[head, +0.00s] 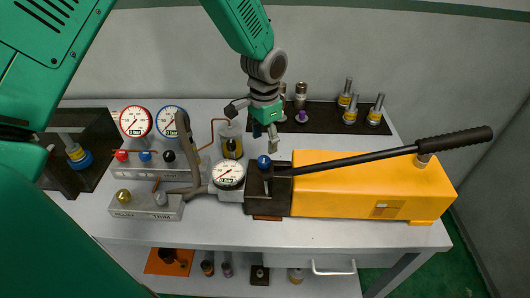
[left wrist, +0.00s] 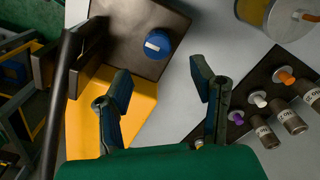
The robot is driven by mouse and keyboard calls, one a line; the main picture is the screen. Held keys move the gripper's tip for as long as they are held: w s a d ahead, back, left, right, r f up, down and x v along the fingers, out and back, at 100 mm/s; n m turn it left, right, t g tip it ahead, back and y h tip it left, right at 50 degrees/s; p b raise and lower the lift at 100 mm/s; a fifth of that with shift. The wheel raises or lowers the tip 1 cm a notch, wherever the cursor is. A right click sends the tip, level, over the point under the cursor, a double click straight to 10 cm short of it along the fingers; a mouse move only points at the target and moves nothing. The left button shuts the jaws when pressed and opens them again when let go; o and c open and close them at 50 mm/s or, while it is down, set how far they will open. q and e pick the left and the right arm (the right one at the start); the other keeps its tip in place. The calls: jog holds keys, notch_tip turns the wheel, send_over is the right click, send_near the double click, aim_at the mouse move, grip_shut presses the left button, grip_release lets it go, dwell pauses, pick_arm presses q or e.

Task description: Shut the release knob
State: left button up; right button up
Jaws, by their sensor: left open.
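The blue round knob (head: 263,161), which I take as the release knob, sits on the dark block at the left end of the yellow hand pump (head: 350,185). In the left wrist view the blue knob (left wrist: 158,45) shows a short white mark on its top, beyond the fingertips. My left gripper (head: 267,138) points down, behind and above the knob. Its fingers are spread with nothing between them, also in the left wrist view (left wrist: 162,82); they are apart from the knob. My right gripper is not in view.
The black pump lever (head: 380,155) runs over the yellow body. A gauge (head: 229,175) stands left of the knob. A clear canister (head: 231,143) and a dark mat (head: 335,115) with several fittings lie behind. A small block with brass and grey knobs (head: 145,207) is at the left.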

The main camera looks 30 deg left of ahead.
aim_at(265, 158)
pick_arm(q)
notch_tip(265, 158, up, 5)
jog(key=shift+w+f, duration=0.1)
jog(key=shift+f, duration=0.05)
dwell(0.4)
